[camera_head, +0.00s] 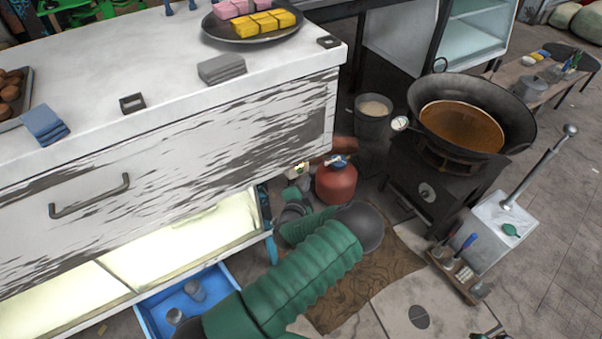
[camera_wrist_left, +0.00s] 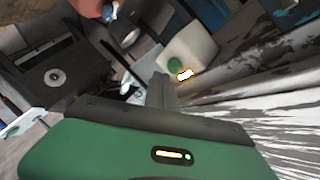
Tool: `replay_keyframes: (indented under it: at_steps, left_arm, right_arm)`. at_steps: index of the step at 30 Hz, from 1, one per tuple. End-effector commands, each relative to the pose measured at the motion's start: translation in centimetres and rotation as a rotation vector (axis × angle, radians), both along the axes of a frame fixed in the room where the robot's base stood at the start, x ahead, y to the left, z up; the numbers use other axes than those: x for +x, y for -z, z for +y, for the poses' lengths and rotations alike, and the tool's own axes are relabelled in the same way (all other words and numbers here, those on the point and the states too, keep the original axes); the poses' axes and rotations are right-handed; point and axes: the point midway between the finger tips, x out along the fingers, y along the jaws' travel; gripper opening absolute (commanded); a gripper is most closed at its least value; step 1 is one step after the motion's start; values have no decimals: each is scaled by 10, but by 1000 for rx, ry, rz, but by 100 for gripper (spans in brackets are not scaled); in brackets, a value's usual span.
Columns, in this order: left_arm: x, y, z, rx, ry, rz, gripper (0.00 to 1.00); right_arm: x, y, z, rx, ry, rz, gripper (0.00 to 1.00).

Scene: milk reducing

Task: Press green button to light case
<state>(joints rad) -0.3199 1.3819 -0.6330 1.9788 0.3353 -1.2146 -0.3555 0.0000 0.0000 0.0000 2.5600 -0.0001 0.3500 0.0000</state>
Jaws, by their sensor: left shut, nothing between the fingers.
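A small pale box with a green button (camera_wrist_left: 174,66) is in the left wrist view, beside a bright glowing spot. In the head view the box (camera_head: 300,168) shows small at the counter's right end. My left gripper (camera_head: 296,190), at the end of my green-sleeved arm, is just below it. In the left wrist view its shut, empty fingers (camera_wrist_left: 160,82) point at the box, very close to the button; I cannot tell whether they touch it. The case (camera_head: 190,240) under the counter glows pale yellow inside. My right gripper is not in view.
The white counter (camera_head: 120,75) with a worn drawer front is close on the left. A red gas bottle (camera_head: 337,182) stands near my gripper. A stove with a big wok (camera_head: 462,115) is to its right. A blue tray (camera_head: 225,275) sits below the case.

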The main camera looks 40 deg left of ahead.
Motion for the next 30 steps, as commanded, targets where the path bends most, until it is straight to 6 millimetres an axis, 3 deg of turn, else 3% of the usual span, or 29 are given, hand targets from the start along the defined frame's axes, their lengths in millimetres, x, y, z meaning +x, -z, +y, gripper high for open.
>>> replay_keyframes:
  at_steps: [5,18,30]
  left_arm:
    - [-2,0,-6,-1,1,0,0]
    - [-21,-1,-52,0,1,0,0]
    - [-23,0,-55,0,0,0,0]
  right_arm:
    - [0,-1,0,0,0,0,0]
    - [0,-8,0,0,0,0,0]
    - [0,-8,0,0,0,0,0]
